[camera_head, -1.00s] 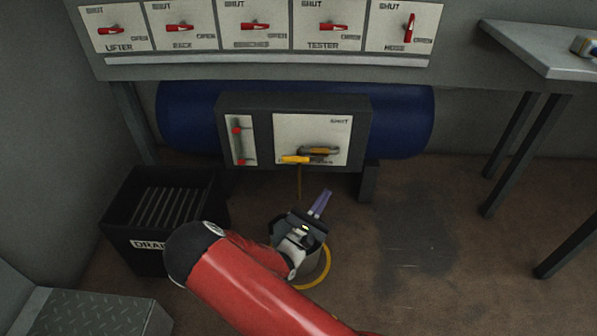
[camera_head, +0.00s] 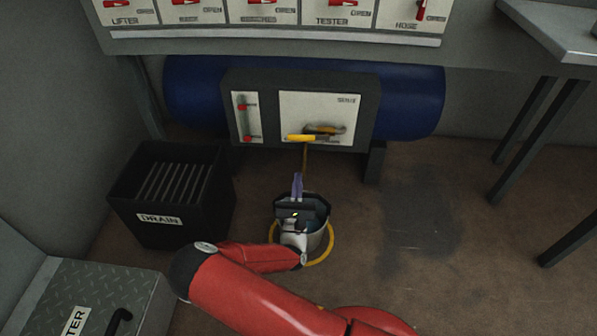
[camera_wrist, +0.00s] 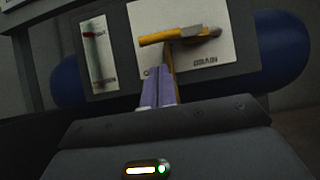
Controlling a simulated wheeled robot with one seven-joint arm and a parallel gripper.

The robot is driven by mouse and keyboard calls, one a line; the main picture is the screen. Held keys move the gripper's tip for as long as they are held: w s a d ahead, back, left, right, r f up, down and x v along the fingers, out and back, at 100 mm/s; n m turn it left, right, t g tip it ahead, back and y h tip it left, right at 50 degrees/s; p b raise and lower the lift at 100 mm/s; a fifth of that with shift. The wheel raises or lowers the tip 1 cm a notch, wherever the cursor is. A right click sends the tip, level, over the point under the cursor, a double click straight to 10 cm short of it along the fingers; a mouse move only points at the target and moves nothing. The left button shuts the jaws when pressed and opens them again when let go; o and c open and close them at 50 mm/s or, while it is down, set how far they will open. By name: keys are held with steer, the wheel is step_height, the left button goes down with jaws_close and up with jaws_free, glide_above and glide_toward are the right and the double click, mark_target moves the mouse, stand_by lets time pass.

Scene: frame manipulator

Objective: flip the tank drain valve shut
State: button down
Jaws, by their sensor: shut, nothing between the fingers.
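The tank drain valve's yellow lever (camera_head: 302,138) sits on a white plate (camera_head: 345,112) on the dark panel in front of the blue tank (camera_head: 412,100). The lever lies roughly level, its yellow grip pointing left, away from the SHUT label at the plate's upper right. In the wrist view the lever (camera_wrist: 165,38) is ahead of and above the fingers. My gripper (camera_head: 297,180) is shut and empty, below the lever and apart from it. Its purple fingers (camera_wrist: 157,92) point toward the panel. A yellow pipe or strip runs down from the lever, partly hidden behind the fingers.
A black DRAIN bin (camera_head: 172,195) stands left of my arm. Table legs (camera_head: 524,150) stand at right; floor between is clear.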

mark_target(299, 140)
steer(key=x, duration=0.8)
steer(key=shift+w+r+b, duration=0.15)
steer(key=shift+w+b, duration=0.1)
steer(key=shift+b, duration=0.15)
steer(key=shift+r+m+h+p, duration=0.25)
steer(key=shift+m+h+p, duration=0.2)
steer(key=shift+m, duration=0.25)
